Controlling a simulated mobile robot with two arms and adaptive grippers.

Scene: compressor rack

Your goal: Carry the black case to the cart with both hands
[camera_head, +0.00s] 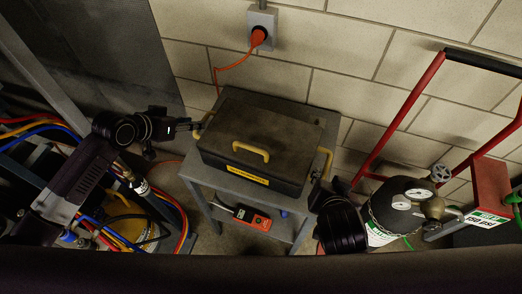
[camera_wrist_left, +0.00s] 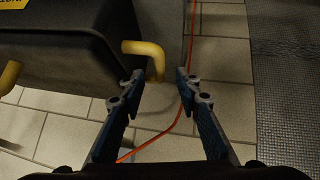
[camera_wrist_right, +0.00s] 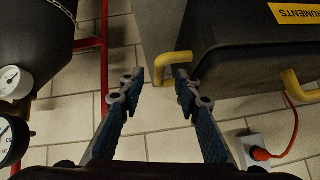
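The black case (camera_head: 262,138) sits on a grey metal stand (camera_head: 240,192). My left gripper (camera_head: 188,126) is open at the left side handle (camera_head: 207,120); in the left wrist view that handle's end (camera_wrist_left: 146,50) shows between the fingertips. My right gripper (camera_wrist_right: 158,78) is open at the right side handle (camera_head: 325,160); its end (camera_wrist_right: 174,60) shows between the fingertips in the right wrist view. I cannot tell whether fingers touch the handles. No separate cart is clearly identifiable.
A red-framed hand truck (camera_head: 412,105) with a dark gauge-topped tank (camera_head: 400,200) stands close on the right. Coloured hoses (camera_head: 45,130) crowd the left. An orange device (camera_head: 253,218) lies on the stand's lower shelf. An orange cord (camera_head: 232,70) hangs from a wall socket (camera_head: 262,25).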

